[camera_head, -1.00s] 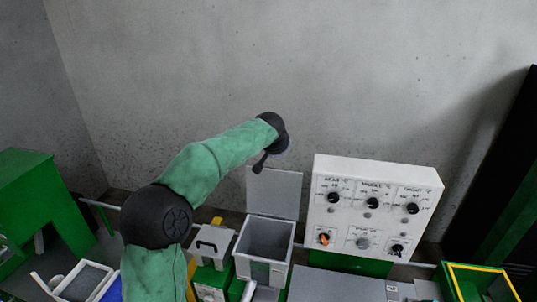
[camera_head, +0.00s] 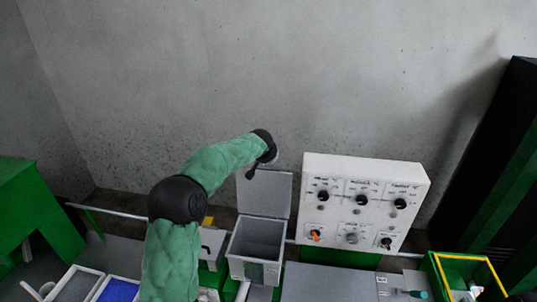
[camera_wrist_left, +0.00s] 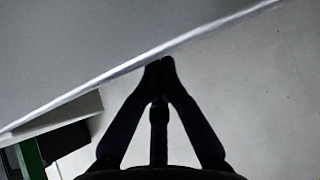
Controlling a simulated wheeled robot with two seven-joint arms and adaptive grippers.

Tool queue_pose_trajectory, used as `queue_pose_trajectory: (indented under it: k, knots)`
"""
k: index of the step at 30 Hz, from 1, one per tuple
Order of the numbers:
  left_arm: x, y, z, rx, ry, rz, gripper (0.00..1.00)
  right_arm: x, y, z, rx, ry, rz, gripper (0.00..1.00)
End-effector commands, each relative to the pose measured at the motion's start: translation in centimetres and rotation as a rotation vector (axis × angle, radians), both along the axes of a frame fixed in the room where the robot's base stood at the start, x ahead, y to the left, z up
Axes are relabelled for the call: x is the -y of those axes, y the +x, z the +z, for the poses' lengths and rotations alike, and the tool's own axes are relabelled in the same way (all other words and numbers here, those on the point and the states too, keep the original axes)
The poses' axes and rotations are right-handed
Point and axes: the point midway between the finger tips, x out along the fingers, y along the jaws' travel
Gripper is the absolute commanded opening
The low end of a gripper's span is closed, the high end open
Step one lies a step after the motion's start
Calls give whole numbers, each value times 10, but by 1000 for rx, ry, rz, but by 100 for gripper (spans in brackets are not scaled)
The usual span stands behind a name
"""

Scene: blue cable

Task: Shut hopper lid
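The hopper (camera_head: 258,236) is an open grey box near the middle of the head view. Its flat grey lid (camera_head: 265,197) stands raised at the back of the opening. My left gripper (camera_head: 251,174) is at the lid's upper left corner. In the left wrist view, the gripper's dark fingers (camera_wrist_left: 160,70) meet at the tips with nothing visible between them. The tips are close to the edge of a large grey panel, apparently the lid (camera_wrist_left: 95,45). I cannot tell whether they touch it. My right gripper is not in view.
A white control panel (camera_head: 362,185) with several knobs stands right of the hopper. Trays with grey and blue contents (camera_head: 118,290) are at the lower left. A yellow-rimmed green bin (camera_head: 468,258) is at the right. A concrete wall (camera_head: 400,90) rises behind.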

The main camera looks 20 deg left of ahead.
Motion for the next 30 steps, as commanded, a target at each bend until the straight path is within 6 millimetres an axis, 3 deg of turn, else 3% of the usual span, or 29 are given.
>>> queue_pose_trajectory:
  k: [12, 30]
  knots:
    - [8, -30, -2, 0, -1, -1, 0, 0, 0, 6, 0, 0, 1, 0]
    - [8, -33, -3, 7, 1, -1, 0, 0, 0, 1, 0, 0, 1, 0]
